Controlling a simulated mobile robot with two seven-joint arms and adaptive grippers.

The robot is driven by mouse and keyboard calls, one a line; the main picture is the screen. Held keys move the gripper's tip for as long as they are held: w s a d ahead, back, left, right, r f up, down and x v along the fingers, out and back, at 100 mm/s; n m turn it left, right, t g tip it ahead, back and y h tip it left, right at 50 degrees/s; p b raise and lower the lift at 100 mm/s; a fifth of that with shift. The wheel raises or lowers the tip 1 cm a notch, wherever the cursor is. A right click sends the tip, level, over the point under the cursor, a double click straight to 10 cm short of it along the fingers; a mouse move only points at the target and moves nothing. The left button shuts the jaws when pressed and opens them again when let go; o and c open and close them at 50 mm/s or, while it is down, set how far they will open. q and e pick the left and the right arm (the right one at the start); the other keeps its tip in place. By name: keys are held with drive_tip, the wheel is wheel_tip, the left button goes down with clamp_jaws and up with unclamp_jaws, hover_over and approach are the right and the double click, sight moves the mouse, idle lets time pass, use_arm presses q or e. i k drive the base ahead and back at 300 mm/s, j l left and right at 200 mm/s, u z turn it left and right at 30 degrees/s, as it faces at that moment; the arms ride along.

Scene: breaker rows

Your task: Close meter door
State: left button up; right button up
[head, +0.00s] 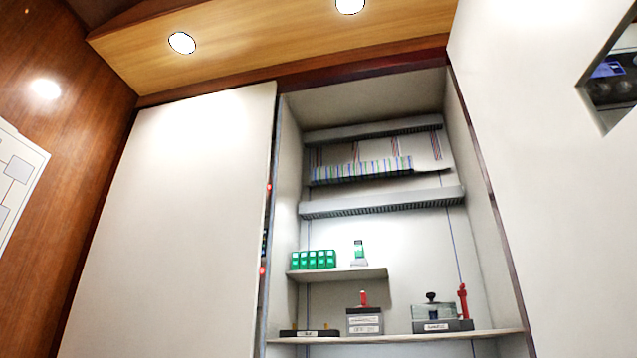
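A tall cabinet stands open in front of me, its pale inner walls (375,230) showing. A large white door panel (555,150) fills the right side, close to me. It has a cut-out window (615,80) at the right picture edge, with dark round parts and a blue part visible in it. Another plain white panel (170,220) stands left of the opening, with small red spots along its right edge. No label shows which panel is the meter door. Neither gripper is in view.
Inside are grey wiring ducts (385,202), a row of striped terminals (362,169), green blocks (312,259) on a small shelf, and several devices on a lower shelf (400,338), one with a red lever (463,300). A wood wall (50,120) is at left, a wooden ceiling panel (270,40) above.

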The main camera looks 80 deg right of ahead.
sight(564, 185)
drive_tip(key=k+j+z, duration=0.45)
drive_tip(key=k+z, duration=0.15)
drive_tip(key=k, duration=0.25)
